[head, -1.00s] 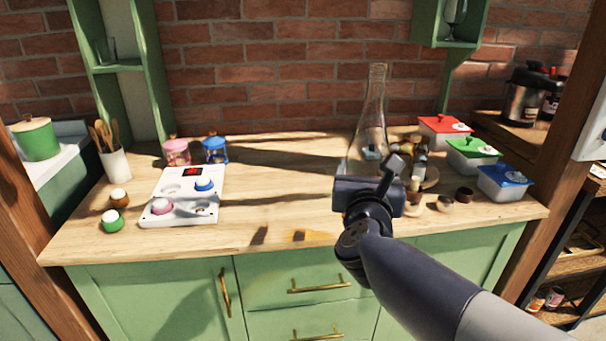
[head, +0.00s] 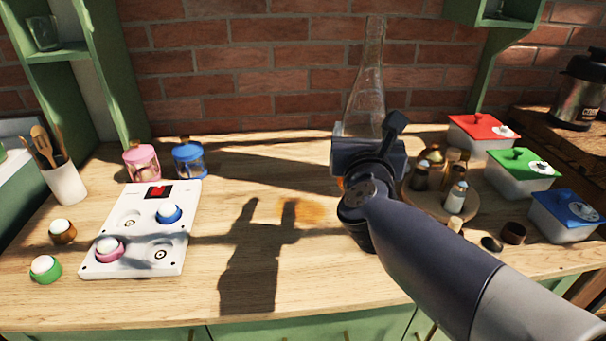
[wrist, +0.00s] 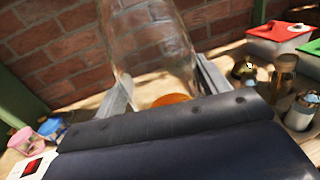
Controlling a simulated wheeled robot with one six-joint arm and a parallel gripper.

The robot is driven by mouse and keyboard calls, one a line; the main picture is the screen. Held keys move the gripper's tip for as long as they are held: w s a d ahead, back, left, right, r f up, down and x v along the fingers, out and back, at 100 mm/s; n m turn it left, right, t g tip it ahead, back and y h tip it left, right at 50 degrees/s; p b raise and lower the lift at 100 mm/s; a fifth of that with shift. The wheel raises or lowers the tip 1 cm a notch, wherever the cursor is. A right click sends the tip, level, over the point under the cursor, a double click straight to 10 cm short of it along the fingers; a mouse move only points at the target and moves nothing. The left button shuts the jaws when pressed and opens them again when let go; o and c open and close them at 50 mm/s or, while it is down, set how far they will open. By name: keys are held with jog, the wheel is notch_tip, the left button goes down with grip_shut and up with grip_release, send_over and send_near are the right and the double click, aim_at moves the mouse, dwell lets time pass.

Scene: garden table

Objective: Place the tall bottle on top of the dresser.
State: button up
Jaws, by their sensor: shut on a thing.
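The tall bottle (head: 367,88) is clear glass with a long narrow neck, upright in the head view. My gripper (head: 367,145) is shut on its lower part, with the body of the gripper hiding the bottle's base. In the wrist view the bottle (wrist: 150,45) stands between the two fingers of my gripper (wrist: 160,85), with something orange showing low behind or through the glass. The dresser (head: 215,265) is green with a light wooden top. The bottle is over this top; I cannot tell whether its base touches the wood.
A white panel (head: 143,240) with coloured knobs lies at left, near pink (head: 141,163) and blue (head: 189,160) jars. A round wooden tray (head: 470,208) of small bottles and lidded red, green and blue boxes (head: 563,217) stand at right. The middle top is clear.

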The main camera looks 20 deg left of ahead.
jog(key=shift+w, duration=0.3)
notch_tip(320, 180, down, 10)
jog(key=b, duration=0.3)
jog(key=shift+a+r, duration=0.1)
jog(key=shift+r, duration=0.05)
jog(key=shift+b, duration=0.4)
jog(key=o, duration=1.5)
jog(key=shift+f, duration=0.2)
jog(key=shift+o, duration=0.2)
jog(key=shift+r, duration=0.15)
jog(key=p+v, duration=0.1)
jog(key=v, duration=1.1)
